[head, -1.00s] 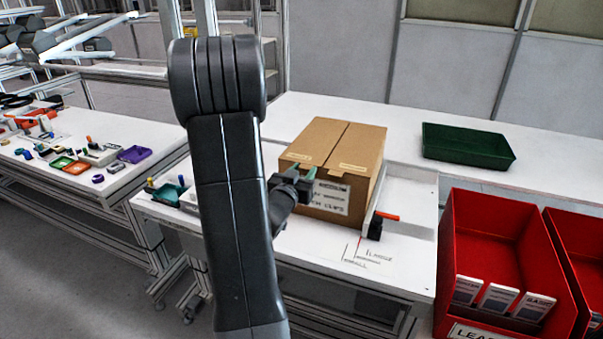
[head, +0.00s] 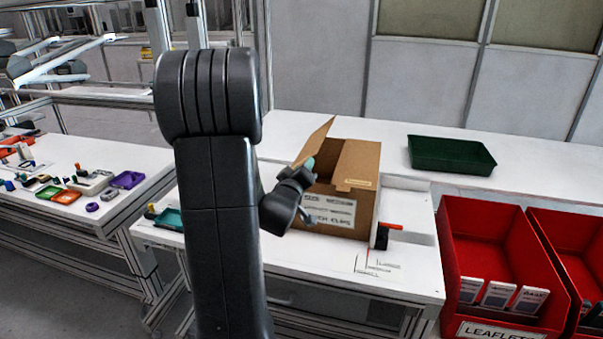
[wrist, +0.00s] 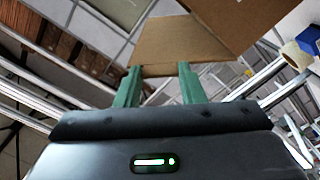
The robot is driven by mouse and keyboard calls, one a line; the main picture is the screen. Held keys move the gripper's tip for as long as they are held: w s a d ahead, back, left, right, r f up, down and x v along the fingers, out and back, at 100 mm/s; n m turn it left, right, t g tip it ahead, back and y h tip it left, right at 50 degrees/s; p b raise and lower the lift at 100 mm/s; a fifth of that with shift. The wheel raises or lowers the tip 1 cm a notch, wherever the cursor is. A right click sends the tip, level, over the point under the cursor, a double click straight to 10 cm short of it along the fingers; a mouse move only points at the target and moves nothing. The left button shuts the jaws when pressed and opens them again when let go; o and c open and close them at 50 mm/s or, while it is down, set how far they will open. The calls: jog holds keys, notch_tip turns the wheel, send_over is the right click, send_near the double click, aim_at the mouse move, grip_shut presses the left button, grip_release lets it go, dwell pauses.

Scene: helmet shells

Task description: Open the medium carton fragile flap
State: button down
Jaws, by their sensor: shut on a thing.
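The medium carton (head: 345,205) stands on the white bench, with a printed label on its front. Its left top flap (head: 317,142) is raised and tilted up; the right top flap (head: 358,163) lies flat with a small tan label. My gripper (head: 309,166) is at the raised flap's near edge, at the carton's front left. In the wrist view the green fingertips (wrist: 157,85) are shut on the brown flap (wrist: 180,42). The carton's inside is mostly hidden by the arm and front wall.
A green tray (head: 450,156) sits at the back right of the bench. Red bins (head: 490,265) stand at the right. A black block with an orange bar (head: 385,234) is just right of the carton. A side table (head: 75,200) with small coloured parts is at left.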

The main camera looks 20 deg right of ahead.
jog(key=w+a+r+n+p, duration=0.2)
jog(key=w+a+n+p, duration=0.3)
jog(key=n, duration=0.6)
jog(key=shift+a+r+n+p, duration=0.2)
jog(key=shift+a+n+p, duration=0.2)
jog(key=shift+a+p, duration=1)
jog(key=shift+d, duration=0.3)
jog(key=c, duration=0.9)
grip_release()
jog(key=shift+s, duration=0.1)
